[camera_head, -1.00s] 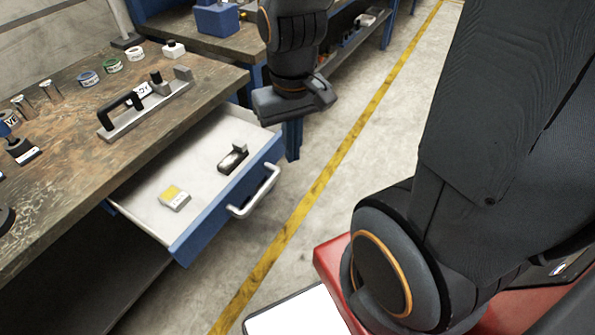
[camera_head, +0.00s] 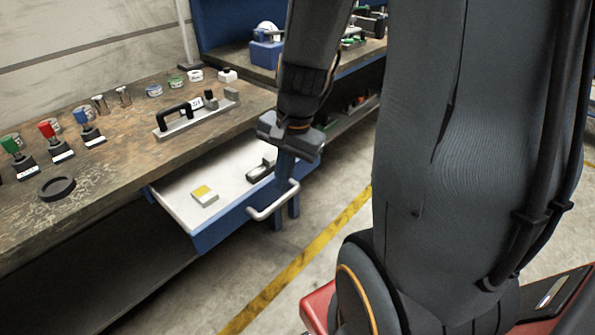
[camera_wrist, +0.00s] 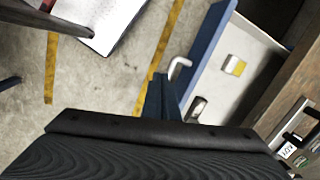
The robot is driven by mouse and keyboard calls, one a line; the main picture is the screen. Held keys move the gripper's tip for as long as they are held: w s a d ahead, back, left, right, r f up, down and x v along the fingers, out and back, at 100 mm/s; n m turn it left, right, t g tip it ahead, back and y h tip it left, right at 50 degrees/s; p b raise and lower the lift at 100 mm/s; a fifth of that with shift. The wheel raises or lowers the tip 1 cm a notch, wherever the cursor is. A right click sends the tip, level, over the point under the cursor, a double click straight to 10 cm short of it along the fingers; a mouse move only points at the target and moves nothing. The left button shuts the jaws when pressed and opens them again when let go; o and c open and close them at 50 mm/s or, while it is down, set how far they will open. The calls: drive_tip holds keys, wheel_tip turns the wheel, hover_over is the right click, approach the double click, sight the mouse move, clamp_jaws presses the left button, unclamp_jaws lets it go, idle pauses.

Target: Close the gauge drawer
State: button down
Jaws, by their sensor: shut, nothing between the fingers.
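The gauge drawer (camera_head: 228,195) stands open, pulled out from under the wooden bench. It has a white inside, a blue front (camera_head: 215,233) and a pale bar handle (camera_head: 272,202). In it lie a yellow-and-white box (camera_head: 204,195) and a dark metal gauge-like piece (camera_head: 260,171). My gripper (camera_head: 290,140) is shut and empty, overlapping the drawer's far front corner in the head view; contact cannot be told.
The bench top (camera_head: 120,165) carries a black-handled fixture (camera_head: 195,115), coloured knob tools, several small rings and a black ring (camera_head: 57,188). A second bench (camera_head: 340,65) stands behind. Open floor with a yellow line (camera_head: 300,262) lies in front of the drawer.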

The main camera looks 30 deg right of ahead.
drive_tip(key=w+d+f+m+t, duration=0.15)
drive_tip(key=w+d+m, duration=0.25)
drive_tip(key=d+m, duration=0.5)
drive_tip(key=m+t+b, duration=0.2)
drive_tip(key=m+b, duration=0.2)
drive_tip(key=m, duration=0.8)
approach(305, 169)
drive_tip(key=s+a+f, duration=0.2)
drive_tip(key=s+f, duration=0.1)
drive_tip(key=f, duration=0.2)
drive_tip(key=shift+g, duration=0.25)
drive_tip(key=shift+w+a+f+p, duration=0.1)
drive_tip(key=shift+w+a+p, duration=0.15)
drive_tip(key=shift+w, duration=0.4)
drive_tip(key=shift+w+a+f+p, duration=0.1)
drive_tip(key=shift+w+a+p, duration=0.1)
drive_tip(key=shift+w, duration=0.4)
drive_tip(key=shift+w+a+f+p, duration=0.15)
drive_tip(key=shift+w+a, duration=0.1)
drive_tip(key=shift+w, duration=0.4)
